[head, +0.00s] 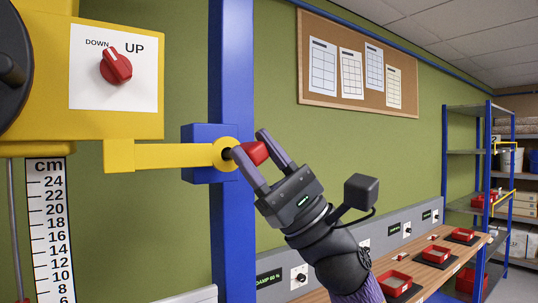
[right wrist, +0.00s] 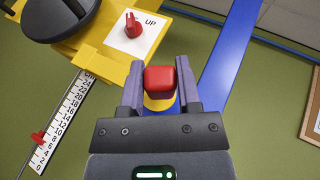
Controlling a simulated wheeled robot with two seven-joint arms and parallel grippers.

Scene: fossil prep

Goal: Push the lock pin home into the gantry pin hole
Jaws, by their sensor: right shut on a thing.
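The lock pin shows as a red knob (head: 255,152) between the fingers of my right gripper (head: 254,153); the gripper is shut on it. The knob also shows in the right wrist view (right wrist: 160,79), between both fingertips. The pin's shaft is mostly hidden, so I cannot tell how deep it sits. The knob is at the yellow ring of the gantry pin hole (head: 219,153), at the end of a yellow arm (head: 170,155) on a blue block (head: 197,134). The ring shows partly behind the knob in the right wrist view (right wrist: 158,104). My left gripper is not in view.
A blue post (head: 232,60) stands behind the ring. A yellow housing with a red UP/DOWN knob (head: 116,66) is at upper left, above a cm scale (head: 48,225). A bench with red trays (head: 394,281) runs along the lower right.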

